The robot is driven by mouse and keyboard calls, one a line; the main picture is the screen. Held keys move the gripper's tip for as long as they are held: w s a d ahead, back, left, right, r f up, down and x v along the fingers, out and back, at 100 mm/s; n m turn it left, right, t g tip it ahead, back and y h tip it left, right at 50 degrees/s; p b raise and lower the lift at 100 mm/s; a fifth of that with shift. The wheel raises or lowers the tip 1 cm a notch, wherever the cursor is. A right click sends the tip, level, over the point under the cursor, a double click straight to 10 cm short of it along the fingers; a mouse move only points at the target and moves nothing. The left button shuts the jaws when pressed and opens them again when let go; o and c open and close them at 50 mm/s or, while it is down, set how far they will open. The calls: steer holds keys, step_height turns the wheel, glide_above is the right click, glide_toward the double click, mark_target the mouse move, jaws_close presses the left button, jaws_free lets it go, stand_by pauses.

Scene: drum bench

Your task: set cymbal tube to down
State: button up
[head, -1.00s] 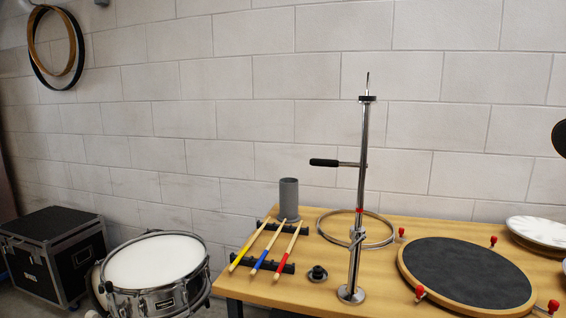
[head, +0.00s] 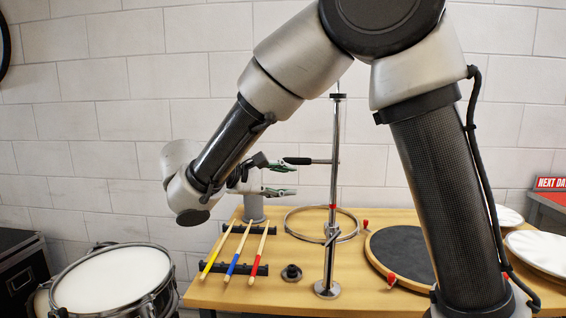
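The cymbal tube (head: 335,130) is a thin upright chrome tube with a black top piece. A side handle with a black grip (head: 298,161) points left from it. A red mark (head: 333,207) shows low on the tube, above the clamp (head: 332,233) of the lower stand. The stand's round foot (head: 327,289) rests on the bench. My gripper (head: 290,180) is open, its two fingers spread one above the other, at the left end of the black grip. The upper finger is about level with the grip; whether they touch, I cannot tell.
Three drumsticks (head: 238,250) lie on black racks on the wooden bench (head: 300,215). A grey cylinder (head: 253,208), a metal hoop (head: 345,236) and a small black part (head: 291,273) are nearby. A black drum pad (head: 400,252) lies right; a snare drum (head: 110,282) stands left.

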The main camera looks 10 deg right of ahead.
mark_target(297, 162)
step_height(297, 162, up, 4)
steer(key=a+m+t+h, duration=0.1)
steer(key=m+h, duration=0.1)
steer(key=x, duration=0.4)
steer(key=w+x, duration=0.1)
steer(key=x, duration=0.3)
steer(key=shift+a+r, duration=0.1)
steer(key=shift+a, duration=0.05)
steer(key=shift+s, duration=0.1)
jaws_close()
